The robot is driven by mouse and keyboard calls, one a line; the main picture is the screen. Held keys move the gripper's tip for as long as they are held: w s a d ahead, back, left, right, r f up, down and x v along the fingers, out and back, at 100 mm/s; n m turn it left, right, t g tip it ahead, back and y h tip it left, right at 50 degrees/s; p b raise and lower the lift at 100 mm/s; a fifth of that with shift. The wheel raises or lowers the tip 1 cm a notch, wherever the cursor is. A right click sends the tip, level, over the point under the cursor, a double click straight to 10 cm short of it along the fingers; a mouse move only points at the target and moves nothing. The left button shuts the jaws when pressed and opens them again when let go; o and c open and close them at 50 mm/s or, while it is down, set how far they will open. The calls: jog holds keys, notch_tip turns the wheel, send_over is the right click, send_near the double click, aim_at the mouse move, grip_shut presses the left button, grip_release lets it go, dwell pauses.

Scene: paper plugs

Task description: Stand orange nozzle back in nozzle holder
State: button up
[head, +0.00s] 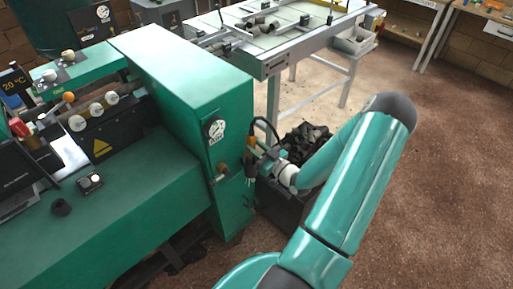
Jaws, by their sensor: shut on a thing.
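The orange nozzle (251,169) is small in the head view, beside the right end of the green machine. A black hose loops above it. My gripper (261,164) reaches in from the right and is shut on the nozzle, close to the machine's end face. The fingers are too small to make out clearly. A dark fitting just below the nozzle may be the nozzle holder, but I cannot tell its shape or whether the nozzle touches it.
A dark bin (306,143) of dark pieces stands behind my wrist. A metal-framed table (290,45) stands at the back. The brown floor (450,170) at right is clear.

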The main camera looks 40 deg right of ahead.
jog(key=shift+s+f, duration=0.1)
jog(key=shift+f, duration=0.1)
jog(key=shift+s+f, duration=0.15)
jog(key=shift+f, duration=0.15)
jog(key=shift+s+f, duration=0.25)
jog(key=shift+f, duration=0.25)
dwell(0.5)
jog(key=shift+f, duration=0.5)
jog(key=o, duration=1.1)
jog(key=shift+c, duration=0.2)
jog(key=s, duration=1.3)
jog(key=shift+s+d+f, duration=0.2)
jog(key=shift+s+f, duration=0.2)
jog(key=shift+f, duration=0.05)
